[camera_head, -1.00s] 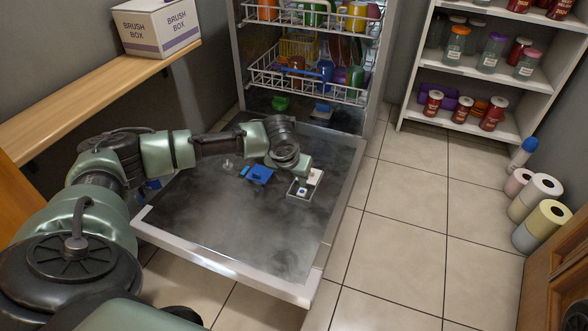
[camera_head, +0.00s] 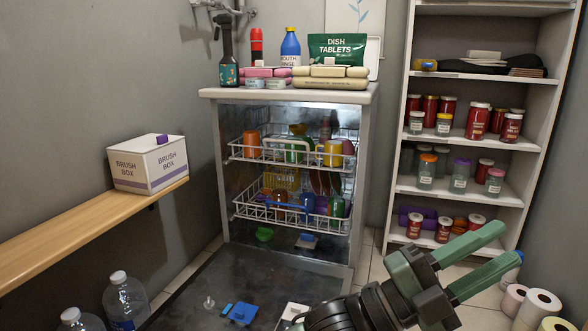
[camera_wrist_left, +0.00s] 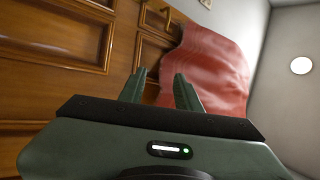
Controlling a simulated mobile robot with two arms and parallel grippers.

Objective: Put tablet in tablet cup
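The dishwasher door (camera_head: 215,290) lies open and flat. On it are a blue flap (camera_head: 243,313) and, at the lower picture edge, a pale part (camera_head: 293,311) of the small cup. My arm and the picture edge hide most of this cup, so its contents cannot be told now. My left gripper (camera_head: 508,245) is right of the dishwasher, before the shelf, with fingers apart and nothing between them. The left wrist view shows the same open, empty fingers (camera_wrist_left: 160,90). A green dish tablets bag (camera_head: 337,50) stands on the dishwasher top. My right gripper is not in view.
Dish racks (camera_head: 290,207) hold colourful cups and dishes. A brush box (camera_head: 147,163) sits on the wooden ledge (camera_head: 80,225). A shelf (camera_head: 470,190) with jars stands right, paper rolls (camera_head: 540,303) below. In the wrist view, a red cloth (camera_wrist_left: 207,70) hangs by wooden cabinets (camera_wrist_left: 60,40).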

